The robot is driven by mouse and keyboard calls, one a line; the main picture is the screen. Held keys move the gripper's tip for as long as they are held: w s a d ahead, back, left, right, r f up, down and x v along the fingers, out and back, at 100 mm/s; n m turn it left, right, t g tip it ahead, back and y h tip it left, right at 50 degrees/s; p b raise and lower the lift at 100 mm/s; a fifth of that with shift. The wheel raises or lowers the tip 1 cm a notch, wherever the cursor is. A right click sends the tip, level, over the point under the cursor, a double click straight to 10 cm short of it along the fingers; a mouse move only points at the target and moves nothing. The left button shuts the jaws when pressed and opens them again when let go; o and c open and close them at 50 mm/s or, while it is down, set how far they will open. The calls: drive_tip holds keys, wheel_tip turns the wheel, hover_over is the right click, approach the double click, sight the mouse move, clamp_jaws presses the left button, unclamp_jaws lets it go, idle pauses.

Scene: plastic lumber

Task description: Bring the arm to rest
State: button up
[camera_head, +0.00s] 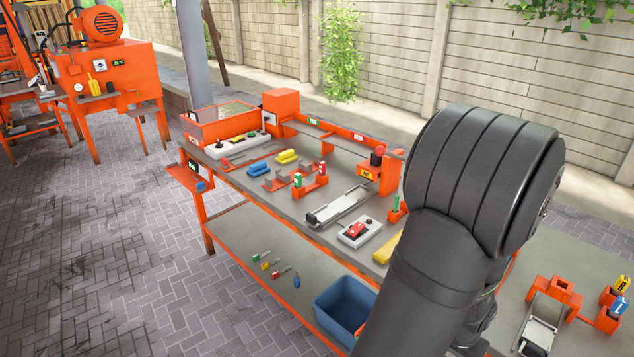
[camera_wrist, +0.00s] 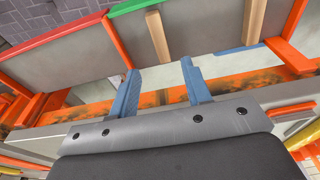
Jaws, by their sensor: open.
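My arm shows large and dark at the right of the head view, and my gripper is hidden there. In the wrist view my gripper (camera_wrist: 158,68) has two blue fingers that stand well apart with nothing between them. A second tan strip (camera_wrist: 253,22) lies to the right. I cannot tell whether the fingertips touch anything.
An orange-framed workbench (camera_head: 335,160) holds several small tools and control boxes. A blue bin (camera_head: 343,305) sits on its lower shelf. An orange machine (camera_head: 108,75) stands at the left. A block wall (camera_head: 385,45) runs behind. Paved floor at the left is clear.

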wheel_tip(320, 180, up, 8)
drive_tip(key=f, duration=1.2)
drive_tip(key=w+d+f, duration=0.1)
drive_tip(key=f, duration=0.5)
wheel_tip(320, 180, up, 7)
drive_tip(key=shift+r, duration=0.8)
